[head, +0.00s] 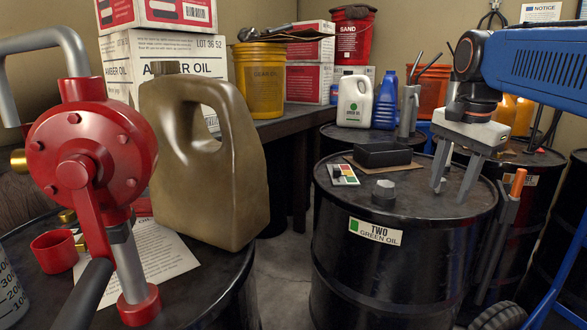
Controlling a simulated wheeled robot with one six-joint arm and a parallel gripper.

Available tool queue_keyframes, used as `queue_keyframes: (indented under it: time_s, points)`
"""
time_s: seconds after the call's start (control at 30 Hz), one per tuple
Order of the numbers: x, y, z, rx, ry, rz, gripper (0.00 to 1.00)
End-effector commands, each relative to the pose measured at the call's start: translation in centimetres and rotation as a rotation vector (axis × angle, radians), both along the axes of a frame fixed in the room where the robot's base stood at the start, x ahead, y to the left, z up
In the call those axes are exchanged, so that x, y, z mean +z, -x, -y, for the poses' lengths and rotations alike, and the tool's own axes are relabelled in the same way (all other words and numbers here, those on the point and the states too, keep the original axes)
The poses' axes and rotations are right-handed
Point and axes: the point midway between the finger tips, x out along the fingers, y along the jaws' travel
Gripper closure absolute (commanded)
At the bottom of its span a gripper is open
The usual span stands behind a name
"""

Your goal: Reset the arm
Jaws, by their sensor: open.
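My gripper (451,194) hangs from my blue arm at the upper right of the head view. Its two grey fingers point down and stand apart, with nothing seen between them. The fingers appear over the right part of the black drum labelled "TWO GREEN OIL" (345,252). I cannot tell whether the fingertips touch the drum top.
On that drum are a colour card (343,175), a grey cap (383,193) and a black block (383,154). A red pump (92,150) and an olive jug (232,200) stand on the left drum (215,290). An orange-handled tool (517,183) is right of the gripper.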

Motion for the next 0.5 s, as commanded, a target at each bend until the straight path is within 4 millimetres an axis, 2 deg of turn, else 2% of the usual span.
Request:
queue_keyframes:
  time_s: [0.03,0.27,0.5]
  points:
    - [-1.3,1.5,-0.4,0.064,0.012,0.012,0.56]
    - [-7.6,7.0,-1.9,0.385,0.086,0.076,0.56]
    - [-15.3,12.7,-3.1,0.714,0.183,0.140,0.56]
